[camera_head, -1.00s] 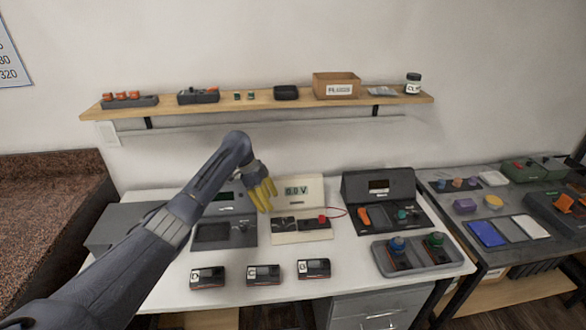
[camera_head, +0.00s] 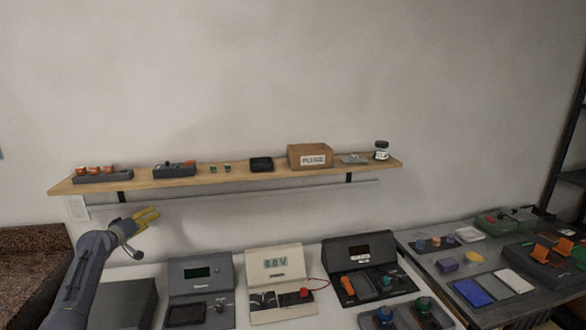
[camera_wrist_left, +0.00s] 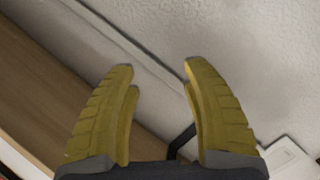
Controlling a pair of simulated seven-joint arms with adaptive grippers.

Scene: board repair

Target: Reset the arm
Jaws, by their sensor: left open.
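My left gripper (camera_head: 148,218) has yellow fingers and is at the left of the head view, raised in front of the wall just below the wooden shelf. In the left wrist view its two fingers (camera_wrist_left: 160,75) stand wide apart with nothing between them. My left arm (camera_head: 90,270) comes up from the lower left. My right gripper does not show in any view.
The wooden shelf (camera_head: 230,178) above holds small parts, a cardboard box (camera_head: 310,156) and a jar (camera_head: 381,150). Below are a grey device (camera_head: 200,285), a beige meter (camera_head: 277,263) reading 0.0 V and a dark device (camera_head: 345,253). A dark side table (camera_head: 440,278) stands right.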

